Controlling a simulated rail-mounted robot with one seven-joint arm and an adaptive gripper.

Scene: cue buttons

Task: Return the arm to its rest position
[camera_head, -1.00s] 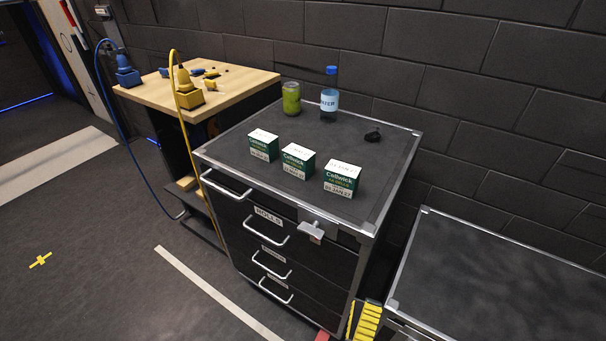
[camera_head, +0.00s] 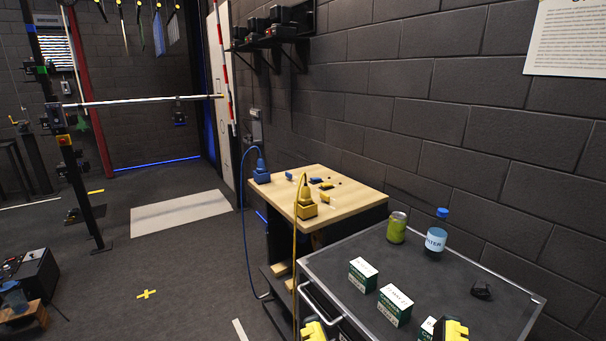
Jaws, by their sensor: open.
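Two yellow-and-black fingertips of my gripper (camera_head: 384,331) show at the bottom edge of the head view, set wide apart. The gripper is open, with nothing seen held in it. The fingertips show in front of the grey-topped drawer cabinet (camera_head: 455,266), and the right one covers part of a green-and-white box. The rest of my arm is out of view, so its pose cannot be told.
Green-and-white boxes (camera_head: 394,306), a green can (camera_head: 397,227), a water bottle (camera_head: 436,236) and a small black object (camera_head: 481,289) stand on the cabinet. A wooden table (camera_head: 350,190) holds a blue connector (camera_head: 262,172) and a yellow connector (camera_head: 306,204), both cabled.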

